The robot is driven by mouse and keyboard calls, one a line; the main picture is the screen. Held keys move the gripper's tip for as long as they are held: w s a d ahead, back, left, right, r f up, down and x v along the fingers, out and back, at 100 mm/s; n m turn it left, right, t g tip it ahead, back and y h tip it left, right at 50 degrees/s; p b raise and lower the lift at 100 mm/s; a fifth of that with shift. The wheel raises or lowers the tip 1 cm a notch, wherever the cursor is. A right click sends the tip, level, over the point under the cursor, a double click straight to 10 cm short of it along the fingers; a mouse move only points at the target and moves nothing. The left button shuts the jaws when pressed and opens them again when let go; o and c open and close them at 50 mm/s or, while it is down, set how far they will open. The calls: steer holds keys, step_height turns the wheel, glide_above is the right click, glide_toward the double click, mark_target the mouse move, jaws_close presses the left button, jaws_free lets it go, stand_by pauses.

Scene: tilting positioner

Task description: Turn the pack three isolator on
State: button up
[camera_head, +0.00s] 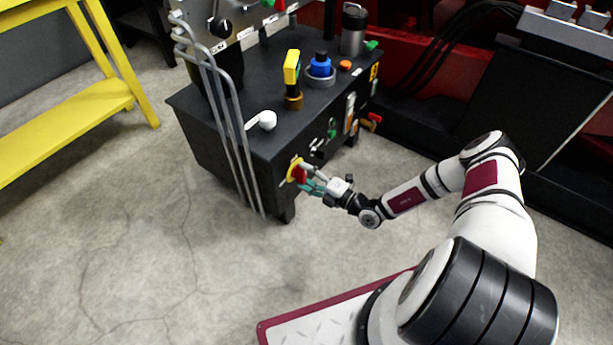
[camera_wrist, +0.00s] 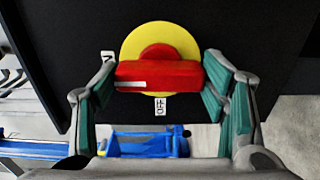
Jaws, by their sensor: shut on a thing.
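The isolator is a red bar handle (camera_wrist: 158,75) on a round yellow plate (camera_wrist: 160,35), on the dark side face of a black cabinet (camera_head: 285,150). In the wrist view the bar lies level, with a white line near its left end. A small white label (camera_wrist: 160,107) sits below the plate and another (camera_wrist: 107,62) at its left, partly hidden by a finger; I cannot read them surely. In the head view the red and yellow isolator (camera_head: 297,171) is partly covered by my gripper (camera_head: 307,183). My teal-padded fingers are shut on the bar's two ends.
Bent grey rails (camera_head: 222,120) stand at the cabinet's left corner. More fittings (camera_head: 330,133) are on the same face, to the right. A yellow bench (camera_head: 75,125) stands at the left. The concrete floor in front is clear. A blue object (camera_wrist: 145,143) shows low in the wrist view.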

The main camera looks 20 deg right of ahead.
stand_by(0.3)
steer(key=o, duration=1.1)
steer(key=shift+o, duration=0.2)
steer(key=shift+s, duration=0.1)
steer(key=v, duration=1.1)
steer(key=shift+s+d, duration=0.25)
steer(key=shift+s, duration=0.05)
